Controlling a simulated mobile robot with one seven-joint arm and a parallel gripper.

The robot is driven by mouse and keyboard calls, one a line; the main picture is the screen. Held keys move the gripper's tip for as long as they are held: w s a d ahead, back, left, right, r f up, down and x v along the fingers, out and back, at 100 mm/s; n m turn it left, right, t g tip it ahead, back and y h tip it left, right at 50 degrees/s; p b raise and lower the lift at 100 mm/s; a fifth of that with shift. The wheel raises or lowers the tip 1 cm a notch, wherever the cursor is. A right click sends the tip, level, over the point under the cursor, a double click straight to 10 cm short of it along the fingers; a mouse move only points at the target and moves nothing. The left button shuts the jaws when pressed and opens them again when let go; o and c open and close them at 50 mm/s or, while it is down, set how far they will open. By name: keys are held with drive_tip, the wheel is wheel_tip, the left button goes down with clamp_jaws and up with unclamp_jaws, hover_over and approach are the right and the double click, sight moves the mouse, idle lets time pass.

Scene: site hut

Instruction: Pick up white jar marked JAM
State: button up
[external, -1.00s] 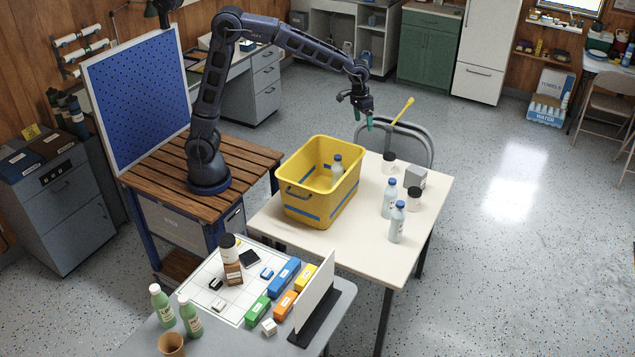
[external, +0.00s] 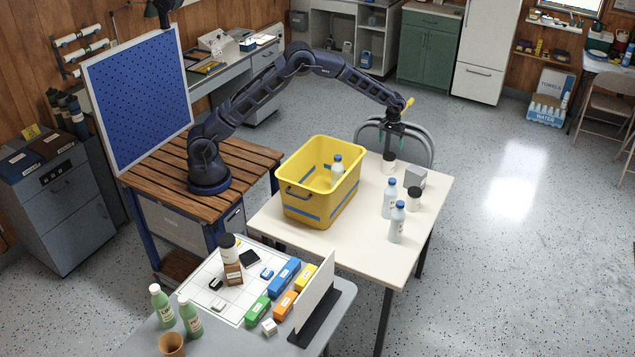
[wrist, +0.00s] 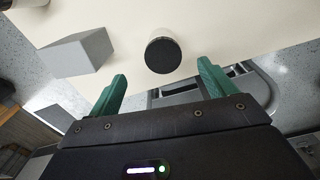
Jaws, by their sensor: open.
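A white jar with a black lid (external: 389,164) stands upright near the far edge of the white table. In the wrist view, this jar (wrist: 165,38) shows lid-on, ahead of and roughly centred between my fingertips. My gripper (external: 394,150) is open and empty, pointing down just above that jar; its green fingers (wrist: 162,76) show apart in the wrist view. A second black-lidded white jar (external: 413,199) stands nearer the table's right edge. A third (external: 228,254) is on a wooden block on the front table. I cannot read JAM on any jar.
A grey box (external: 416,178) stands between the two jars; it also shows in the wrist view (wrist: 78,55). Two bottles (external: 389,200) (external: 397,224) stand nearby. A yellow bin (external: 318,200) holding a bottle occupies the table's left. A chair back (external: 420,140) is behind my gripper.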

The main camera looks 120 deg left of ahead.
sight(390, 155)
drive_tip(key=shift+a+f, duration=0.3)
drive_tip(key=shift+f, duration=0.3)
wheel_tip(390, 155, down, 5)
drive_tip(key=shift+a+f, duration=0.15)
drive_tip(key=shift+f, duration=1.2)
drive_tip(key=shift+a+f, duration=0.15)
drive_tip(key=shift+f, duration=1.15)
drive_tip(key=c, duration=1.2)
